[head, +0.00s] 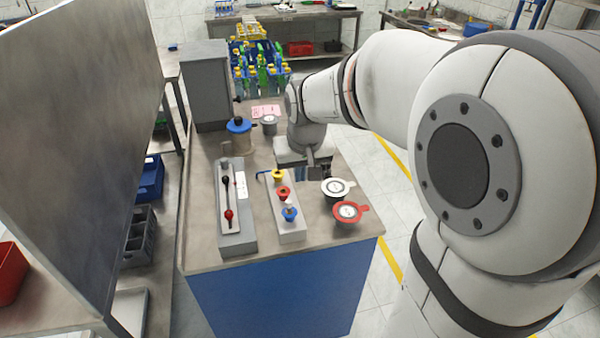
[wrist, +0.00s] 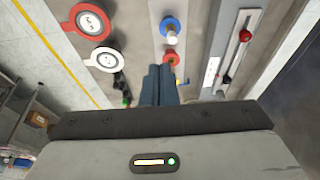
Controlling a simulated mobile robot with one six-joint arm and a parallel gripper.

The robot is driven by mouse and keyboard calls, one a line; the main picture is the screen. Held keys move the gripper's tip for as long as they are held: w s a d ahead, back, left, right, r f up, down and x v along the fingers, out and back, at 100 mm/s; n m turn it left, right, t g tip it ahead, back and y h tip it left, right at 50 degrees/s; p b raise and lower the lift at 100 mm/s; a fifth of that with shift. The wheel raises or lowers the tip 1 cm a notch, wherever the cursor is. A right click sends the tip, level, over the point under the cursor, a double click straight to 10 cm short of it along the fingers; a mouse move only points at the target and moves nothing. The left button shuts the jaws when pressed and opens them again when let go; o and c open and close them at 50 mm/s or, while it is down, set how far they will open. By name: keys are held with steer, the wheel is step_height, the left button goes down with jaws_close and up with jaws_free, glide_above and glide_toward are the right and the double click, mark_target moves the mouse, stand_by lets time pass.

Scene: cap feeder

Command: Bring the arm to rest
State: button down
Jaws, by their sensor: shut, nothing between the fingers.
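My gripper (head: 318,168) is over the right part of the steel bench top (head: 225,258), beside the grey block that bears a yellow, a red and a blue-topped cap. In the wrist view my gripper (wrist: 160,70) is shut, its two fingers together with nothing between them. The red cap (wrist: 171,58) shows just beyond the fingertips there. My arm reaches in from the right. I cannot tell how high the fingertips are above the bench.
A white-lidded pot (head: 337,187) and a red-lidded pot (head: 348,211) stand right of the block. A grey slider unit (head: 237,235) stands left of it. A blue-lidded jar (head: 239,126), a grey cabinet (head: 207,85) and a tube rack (head: 262,75) are behind. A large grey panel (head: 85,130) stands left.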

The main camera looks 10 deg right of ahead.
stand_by(0.4)
steer(key=s+d, duration=0.1)
steer(key=s, duration=1.7)
steer(key=shift+f, duration=0.4)
